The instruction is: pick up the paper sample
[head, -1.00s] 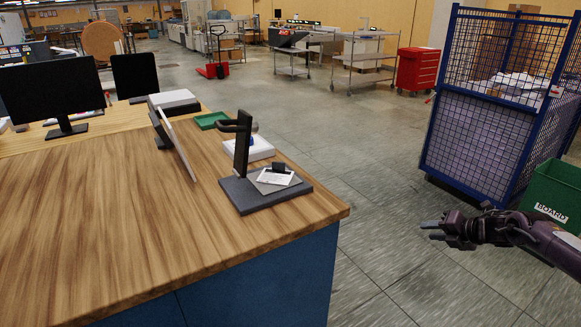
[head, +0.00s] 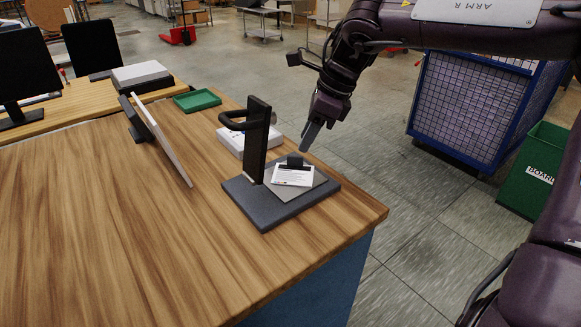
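A small white printed card, which looks like the paper sample (head: 293,175), lies on a grey plate on the dark stand (head: 282,208) near the table's right corner. A small black block (head: 295,159) sits at its back edge. My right gripper (head: 309,137) points down just above and behind the card, apart from it. Its fingers overlap in this view, so their opening cannot be judged. My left gripper is out of view.
A white box (head: 247,139), a green tray (head: 197,100) and a tilted panel (head: 160,140) stand on the wooden table (head: 100,220). A blue cage and green bin (head: 536,172) are at right.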

